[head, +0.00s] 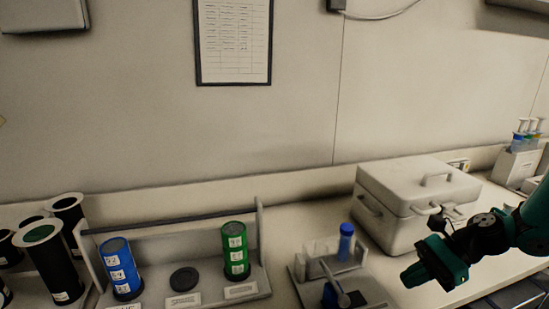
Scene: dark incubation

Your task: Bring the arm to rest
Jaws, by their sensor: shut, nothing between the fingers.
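My gripper (412,278) is at the lower right of the head view, on the green and black arm that comes in from the right edge. It is shut and empty. It appears in front of the light bench, below the white lidded box (409,208) and right of the small stand with the blue-capped tube (346,243). I cannot tell its exact height over the bench.
A rack (198,290) holds a blue canister (120,272), a green canister (236,252) and a dark disc (184,279). Several black cylinders with white rims (52,263) stand at the left. A pipette stand (519,162) is at the far right.

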